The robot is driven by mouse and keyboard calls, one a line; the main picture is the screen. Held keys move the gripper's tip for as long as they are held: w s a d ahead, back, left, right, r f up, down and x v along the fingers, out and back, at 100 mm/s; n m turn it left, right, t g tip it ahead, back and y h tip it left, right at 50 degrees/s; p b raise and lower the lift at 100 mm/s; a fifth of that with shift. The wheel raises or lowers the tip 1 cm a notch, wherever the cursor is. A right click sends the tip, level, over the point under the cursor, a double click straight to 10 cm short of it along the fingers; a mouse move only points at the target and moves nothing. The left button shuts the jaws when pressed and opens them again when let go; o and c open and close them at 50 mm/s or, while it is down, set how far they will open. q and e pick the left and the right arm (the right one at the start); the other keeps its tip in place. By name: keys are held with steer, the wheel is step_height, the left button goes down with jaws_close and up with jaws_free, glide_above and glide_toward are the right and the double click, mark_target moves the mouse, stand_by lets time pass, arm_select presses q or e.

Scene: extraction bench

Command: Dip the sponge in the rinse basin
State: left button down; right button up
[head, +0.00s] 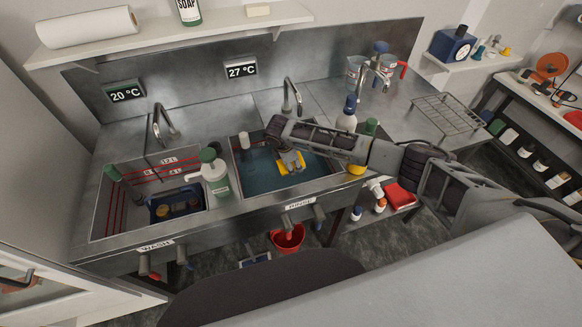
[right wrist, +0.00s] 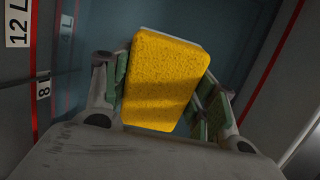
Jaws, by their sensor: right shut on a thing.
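The yellow sponge (head: 293,166) is in the rinse basin area, over the teal surface inside the basin (head: 322,192). My right gripper (head: 290,160) reaches in from the right and is shut on the sponge. In the right wrist view the sponge (right wrist: 162,80) sits between the green-padded fingers (right wrist: 160,92), slightly tilted. Basin walls with red lines and litre marks show around it. Whether the sponge touches the water cannot be told. My left gripper is not in view.
A soap bottle (head: 216,178) stands between the two basins. The wash basin (head: 115,222) at left holds a blue container (head: 160,211). A faucet (head: 291,95) rises behind the rinse basin. A white bottle with a blue cap (head: 347,117) stands close behind my right arm.

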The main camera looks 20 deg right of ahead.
steer(key=shift+r+p, duration=1.15)
steer(key=shift+r, duration=0.15)
steer(key=shift+r+p, duration=0.9)
steer(key=shift+r, duration=1)
step_height(320, 180, up, 7)
